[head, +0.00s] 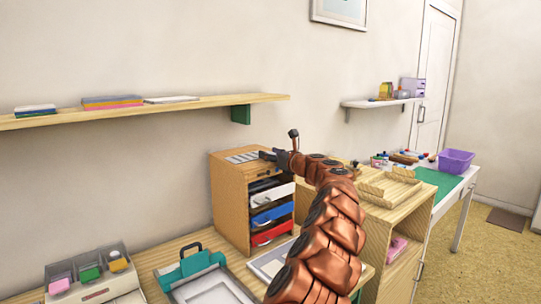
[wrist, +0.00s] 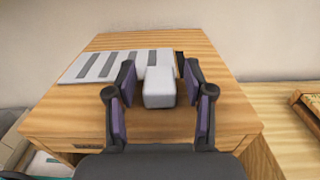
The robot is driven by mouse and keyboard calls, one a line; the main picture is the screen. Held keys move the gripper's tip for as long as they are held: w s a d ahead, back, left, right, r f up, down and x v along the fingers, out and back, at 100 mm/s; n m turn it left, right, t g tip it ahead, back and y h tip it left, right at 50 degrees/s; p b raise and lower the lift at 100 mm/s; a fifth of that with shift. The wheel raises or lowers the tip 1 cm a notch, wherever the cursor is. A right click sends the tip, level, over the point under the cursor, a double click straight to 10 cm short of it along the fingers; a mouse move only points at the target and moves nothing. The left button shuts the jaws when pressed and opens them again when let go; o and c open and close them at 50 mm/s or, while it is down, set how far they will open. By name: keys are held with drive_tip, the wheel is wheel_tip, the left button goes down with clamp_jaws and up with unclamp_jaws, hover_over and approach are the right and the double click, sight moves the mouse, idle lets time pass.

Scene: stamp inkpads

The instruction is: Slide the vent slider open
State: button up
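The vent slider is a pale grey panel with several dark slots (wrist: 117,66) on top of the wooden cabinet (wrist: 230,120); the head view shows its slotted part (head: 241,157) too. A light grey block-shaped knob (wrist: 159,88) stands at the panel's right end in the wrist view. My gripper (wrist: 158,80) is open, one finger on each side of the knob, with a narrow gap on both sides. A dark strip shows just right of the knob, partly behind a finger. In the head view my gripper (head: 283,157) is at the cabinet's top and largely hides the knob.
Below the cabinet top are white, blue (head: 271,215) and red drawers, partly pulled out. A teal clipboard-like case (head: 192,265) and a stamp tray (head: 92,288) lie on the desk to the left. A wooden rack (head: 390,188) stands right of my arm. A wall shelf (head: 190,105) is above.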

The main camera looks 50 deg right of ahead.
idle(0.3)
drive_tip(key=shift+s+r, duration=0.15)
drive_tip(key=shift+s, duration=0.65)
drive_tip(key=s+a, duration=0.1)
drive_tip(key=s, duration=0.9)
drive_tip(key=shift+s, duration=0.2)
drive_tip(key=shift+a, duration=0.1)
